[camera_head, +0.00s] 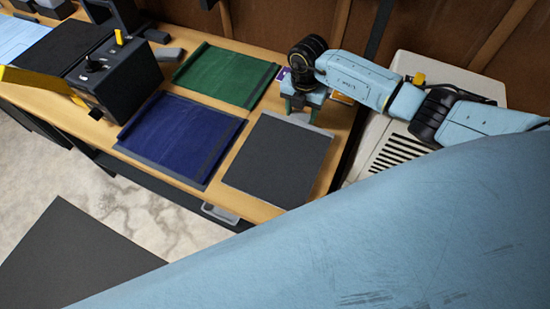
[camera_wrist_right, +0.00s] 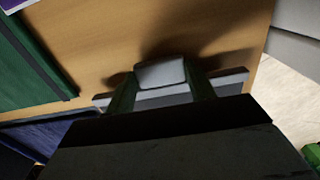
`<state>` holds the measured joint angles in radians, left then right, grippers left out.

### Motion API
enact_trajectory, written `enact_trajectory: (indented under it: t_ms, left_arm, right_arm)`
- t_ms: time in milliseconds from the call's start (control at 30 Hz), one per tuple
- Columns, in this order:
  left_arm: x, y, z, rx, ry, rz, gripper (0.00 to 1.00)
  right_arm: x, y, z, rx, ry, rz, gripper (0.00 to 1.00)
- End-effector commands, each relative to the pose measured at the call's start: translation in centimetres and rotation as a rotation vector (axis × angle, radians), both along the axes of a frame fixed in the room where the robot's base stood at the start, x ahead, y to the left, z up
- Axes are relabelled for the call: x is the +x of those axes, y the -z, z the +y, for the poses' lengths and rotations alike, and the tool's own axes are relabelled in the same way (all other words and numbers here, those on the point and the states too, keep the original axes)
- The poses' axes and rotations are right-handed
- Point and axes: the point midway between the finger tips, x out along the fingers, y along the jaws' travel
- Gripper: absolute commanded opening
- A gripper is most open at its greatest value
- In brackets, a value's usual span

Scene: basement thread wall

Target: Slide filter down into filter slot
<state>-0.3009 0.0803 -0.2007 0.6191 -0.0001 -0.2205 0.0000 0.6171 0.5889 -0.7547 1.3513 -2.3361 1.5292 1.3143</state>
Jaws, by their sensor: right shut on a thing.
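My right gripper (camera_head: 302,113) points down at the far edge of a dark grey flat panel (camera_head: 278,160) on the wooden bench. It is shut on a light grey tab or block (camera_wrist_right: 160,73), which the right wrist view shows between the two dark green fingers. A grey bar (camera_wrist_right: 230,78) runs across behind the fingers. The tab appears to belong to the panel, but I cannot tell for sure. Which object is the filter is not clear, and I cannot pick out a filter slot. My left gripper is not in view.
Blue (camera_head: 180,137) and green (camera_head: 225,75) panels lie left of the dark panel. A black box with a joystick (camera_head: 115,75) stands further left. A pale vented unit (camera_head: 400,135) stands right of the bench. A small purple item (camera_head: 283,74) lies behind the gripper.

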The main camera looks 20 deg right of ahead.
Motion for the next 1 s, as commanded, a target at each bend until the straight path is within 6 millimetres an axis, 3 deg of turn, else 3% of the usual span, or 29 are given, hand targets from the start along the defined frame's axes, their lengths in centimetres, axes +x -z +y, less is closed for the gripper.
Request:
enact_trajectory:
  t_ms: [500, 867, 1000]
  left_arm:
    - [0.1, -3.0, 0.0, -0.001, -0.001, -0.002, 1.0]
    - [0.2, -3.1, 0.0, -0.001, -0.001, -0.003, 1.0]
    - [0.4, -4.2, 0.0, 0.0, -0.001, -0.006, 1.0]
  right_arm:
    - [0.0, -3.4, 0.0, -0.001, 0.0, -0.001, 0.34]
    - [0.0, -3.5, 0.0, 0.0, 0.0, 0.0, 0.34]
    - [0.0, -4.5, 0.0, 0.0, -0.003, 0.0, 0.34]
